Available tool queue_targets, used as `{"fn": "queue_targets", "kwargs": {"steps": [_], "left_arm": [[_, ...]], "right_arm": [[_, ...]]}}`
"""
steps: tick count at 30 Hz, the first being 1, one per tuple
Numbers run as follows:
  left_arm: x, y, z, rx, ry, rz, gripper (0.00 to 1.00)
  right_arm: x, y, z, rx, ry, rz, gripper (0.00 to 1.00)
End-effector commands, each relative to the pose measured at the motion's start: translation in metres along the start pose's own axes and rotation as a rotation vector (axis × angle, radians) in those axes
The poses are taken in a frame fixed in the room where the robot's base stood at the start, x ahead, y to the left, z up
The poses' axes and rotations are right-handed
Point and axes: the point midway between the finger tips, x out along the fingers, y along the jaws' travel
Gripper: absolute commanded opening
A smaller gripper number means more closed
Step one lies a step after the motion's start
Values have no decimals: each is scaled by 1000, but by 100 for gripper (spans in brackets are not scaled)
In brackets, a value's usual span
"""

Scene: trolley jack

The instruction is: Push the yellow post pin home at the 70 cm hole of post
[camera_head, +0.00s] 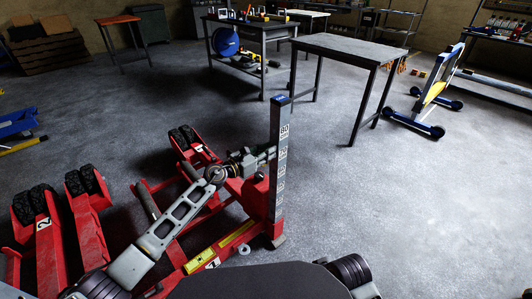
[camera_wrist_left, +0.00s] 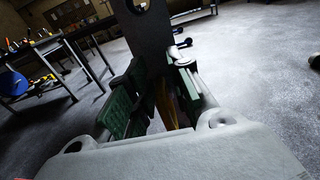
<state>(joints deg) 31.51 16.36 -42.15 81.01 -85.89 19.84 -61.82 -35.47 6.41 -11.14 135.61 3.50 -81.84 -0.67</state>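The grey post (camera_head: 279,165) stands upright, with a blue cap and white height labels down its face. The 80 label is near the top, and the 70 label is lower. My left gripper (camera_head: 262,156) is at the post's left side, close to the 70 label. In the left wrist view its green-padded fingers (camera_wrist_left: 157,95) stand apart, with the dark post (camera_wrist_left: 150,45) beyond them and a round hole near the top edge. A narrow yellow strip (camera_wrist_left: 166,104) shows between the fingers; I cannot tell whether it is the pin. My right gripper is out of view.
The post rises from a red wheeled frame (camera_head: 90,235) with black tyres. A grey table (camera_head: 350,48), a workbench with a blue reel (camera_head: 226,42) and a blue-white wheeled stand (camera_head: 432,95) are farther back. The floor to the right is clear.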

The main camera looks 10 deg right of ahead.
Motion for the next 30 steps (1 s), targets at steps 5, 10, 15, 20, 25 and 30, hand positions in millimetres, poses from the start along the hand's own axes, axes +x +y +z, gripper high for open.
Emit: {"fn": "queue_targets", "kwargs": {"steps": [5,10,15,20,25,30], "left_arm": [[0,0,0,0,1,0,35],[0,0,-2,-1,3,0,35],[-2,0,-2,0,3,0,35],[-9,0,-1,0,2,0,35],[-21,1,-2,-1,2,1,35],[-37,1,-2,0,3,1,35]], "right_arm": [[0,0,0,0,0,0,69],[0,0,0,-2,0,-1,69],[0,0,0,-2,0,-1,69],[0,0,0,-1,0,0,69],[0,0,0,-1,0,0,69],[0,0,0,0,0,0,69]]}}
